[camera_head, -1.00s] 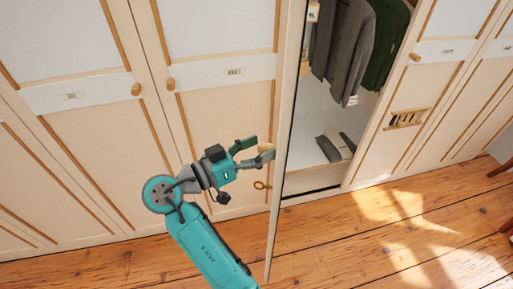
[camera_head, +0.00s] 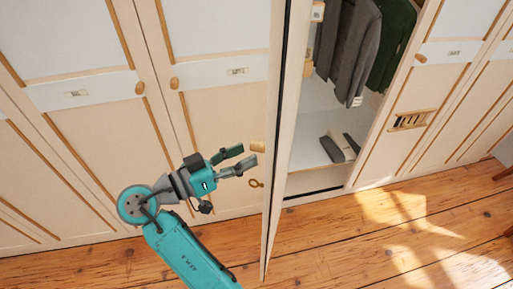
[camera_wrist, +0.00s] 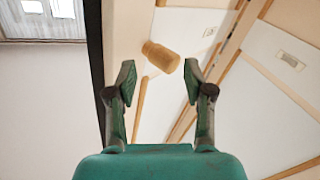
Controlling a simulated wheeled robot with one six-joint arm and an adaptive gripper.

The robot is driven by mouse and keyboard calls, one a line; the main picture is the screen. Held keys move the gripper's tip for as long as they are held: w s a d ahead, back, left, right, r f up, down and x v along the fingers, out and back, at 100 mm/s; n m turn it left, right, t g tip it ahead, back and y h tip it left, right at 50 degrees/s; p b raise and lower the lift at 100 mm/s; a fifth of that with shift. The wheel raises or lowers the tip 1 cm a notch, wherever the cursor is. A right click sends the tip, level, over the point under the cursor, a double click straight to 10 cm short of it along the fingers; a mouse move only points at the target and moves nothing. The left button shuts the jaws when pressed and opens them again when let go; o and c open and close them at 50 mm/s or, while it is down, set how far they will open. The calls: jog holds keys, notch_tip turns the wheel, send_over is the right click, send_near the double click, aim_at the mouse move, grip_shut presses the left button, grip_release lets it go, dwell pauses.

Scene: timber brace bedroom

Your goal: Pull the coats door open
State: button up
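The coats door (camera_head: 284,150) stands open, its narrow edge towards me, with hanging coats (camera_head: 352,45) visible in the cupboard to its right. Its pale wooden knob (camera_head: 257,147) sticks out to the left. My gripper (camera_head: 249,154) is open and empty just left of the knob. In the wrist view the knob (camera_wrist: 161,57) lies beyond the fingertips, roughly between them and apart from both.
Closed cupboard doors (camera_head: 70,95) with round knobs fill the left, close behind my arm. More closed doors (camera_head: 450,50) stand right of the opening. Grey shoes (camera_head: 338,148) sit on the cupboard floor. The wooden floor (camera_head: 360,240) in front is clear.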

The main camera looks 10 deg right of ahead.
jog(key=v, duration=0.6)
jog(key=shift+a, duration=0.25)
jog(key=shift+s, duration=0.1)
jog(key=shift+a, duration=0.1)
